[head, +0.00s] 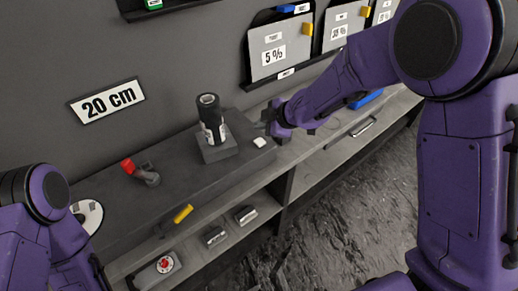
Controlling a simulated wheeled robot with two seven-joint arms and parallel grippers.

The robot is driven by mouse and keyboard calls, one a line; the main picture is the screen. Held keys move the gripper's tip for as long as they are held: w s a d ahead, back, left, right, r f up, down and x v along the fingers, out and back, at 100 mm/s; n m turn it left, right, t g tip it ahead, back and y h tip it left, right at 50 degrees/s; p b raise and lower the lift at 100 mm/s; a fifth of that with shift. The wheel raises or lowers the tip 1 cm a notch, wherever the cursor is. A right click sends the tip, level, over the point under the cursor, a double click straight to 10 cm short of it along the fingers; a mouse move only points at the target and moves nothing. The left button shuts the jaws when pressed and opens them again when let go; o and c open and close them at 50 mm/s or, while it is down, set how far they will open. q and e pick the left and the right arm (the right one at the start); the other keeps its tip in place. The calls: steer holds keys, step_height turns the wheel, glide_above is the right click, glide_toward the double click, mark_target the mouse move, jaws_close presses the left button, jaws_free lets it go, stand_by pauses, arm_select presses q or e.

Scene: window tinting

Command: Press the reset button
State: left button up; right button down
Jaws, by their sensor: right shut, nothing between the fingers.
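A small white rounded piece (260,142), which looks like a button, sits near the right end of the raised dark grey bench top. No lettering can be read on it. A red round knob on a grey box (165,264) is on the lower shelf at bottom left; I cannot tell which of the two is the reset button. My right gripper (267,126) is shut and empty, just beside and above the white piece; I cannot tell whether it touches it. My left arm shows at bottom left, but its gripper is not in view.
A black film roll (210,117) stands upright on a grey block, left of my right gripper. A red-and-grey tool (141,171) lies on the bench (190,165). A yellow-handled tool (183,214) is at its front edge. Film sheets (267,45) hang in wall racks behind.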

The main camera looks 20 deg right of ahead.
mark_target(262, 143)
step_height(262, 143, down, 4)
steer(key=shift+r+b, duration=0.25)
steer(key=shift+b, duration=0.75)
arm_select(q)
step_height(262, 143, down, 3)
arm_select(e)
steer(key=shift+f, duration=0.15)
stand_by(0.8)
arm_select(q)
steer(key=shift+f, duration=0.1)
arm_select(e)
steer(key=shift+f, duration=0.3)
arm_select(q)
steer(key=shift+f+b, duration=0.3)
steer(key=shift+b, duration=0.05)
arm_select(e)
steer(key=shift+f, duration=0.45)
stand_by(0.4)
arm_select(q)
steer(key=shift+r+p, duration=1.1)
arm_select(e)
steer(key=shift+r, duration=0.9)
arm_select(q)
steer(key=shift+r, duration=0.1)
